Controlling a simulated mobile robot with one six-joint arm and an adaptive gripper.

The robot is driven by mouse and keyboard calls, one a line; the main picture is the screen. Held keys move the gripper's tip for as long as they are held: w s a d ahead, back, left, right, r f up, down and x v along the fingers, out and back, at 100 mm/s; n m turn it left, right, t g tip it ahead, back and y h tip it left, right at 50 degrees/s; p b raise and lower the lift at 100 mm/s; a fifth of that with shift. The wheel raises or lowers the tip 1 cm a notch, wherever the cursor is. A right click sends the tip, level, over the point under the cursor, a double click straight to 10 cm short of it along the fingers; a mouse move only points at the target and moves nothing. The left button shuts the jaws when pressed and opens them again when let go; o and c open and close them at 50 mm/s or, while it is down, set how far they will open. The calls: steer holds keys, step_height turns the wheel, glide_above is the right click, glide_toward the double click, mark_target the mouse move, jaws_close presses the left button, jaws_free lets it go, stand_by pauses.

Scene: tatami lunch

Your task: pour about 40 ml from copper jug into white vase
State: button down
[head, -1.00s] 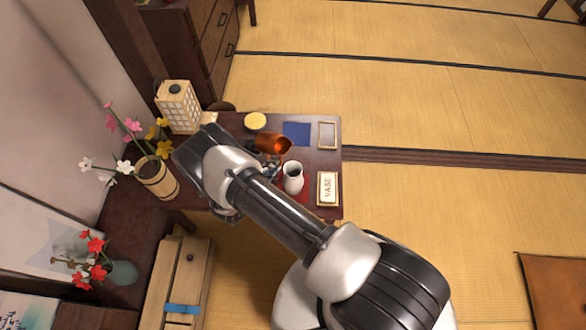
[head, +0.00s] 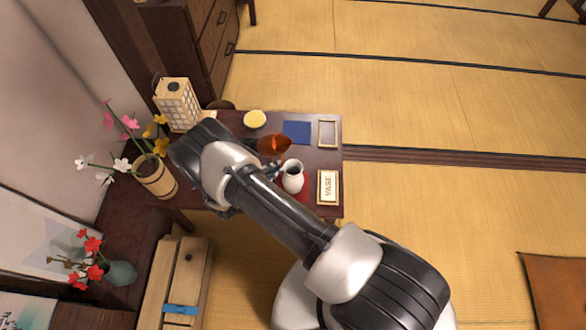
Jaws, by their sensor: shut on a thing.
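The copper jug (head: 272,147) is held above the low dark table, tilted with its mouth toward the right. The white vase (head: 292,177) stands upright on a red patch, just below and right of the jug in the head view. My gripper (head: 262,163) is mostly hidden behind my own arm; it is shut on the jug from the left side. The jug's lip is close to the vase's mouth in the picture, but I cannot tell the height between them. No stream of liquid can be made out.
A framed card reading VASE (head: 328,187) lies right of the vase. A blue square (head: 297,132), an empty frame (head: 327,133) and a yellow round thing (head: 255,119) are behind. A lantern (head: 177,104) and a flower bucket (head: 157,178) stand left. Tatami is open to the right.

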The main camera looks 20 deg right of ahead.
steer(key=shift+w+a+f+n+g+h, duration=0.2)
steer(key=shift+w+f+n+g+h, duration=0.15)
steer(key=shift+f+n+g+h, duration=0.35)
steer(key=shift+w+a+f+n+g+h, duration=0.25)
steer(key=shift+w+f+n+g+h, duration=0.15)
steer(key=shift+f+n, duration=0.6)
steer(key=shift+w+a+f+n+g+h, duration=0.25)
steer(key=shift+f+n+g+h, duration=0.35)
steer(key=shift+f, duration=0.3)
steer(key=shift+w, duration=0.1)
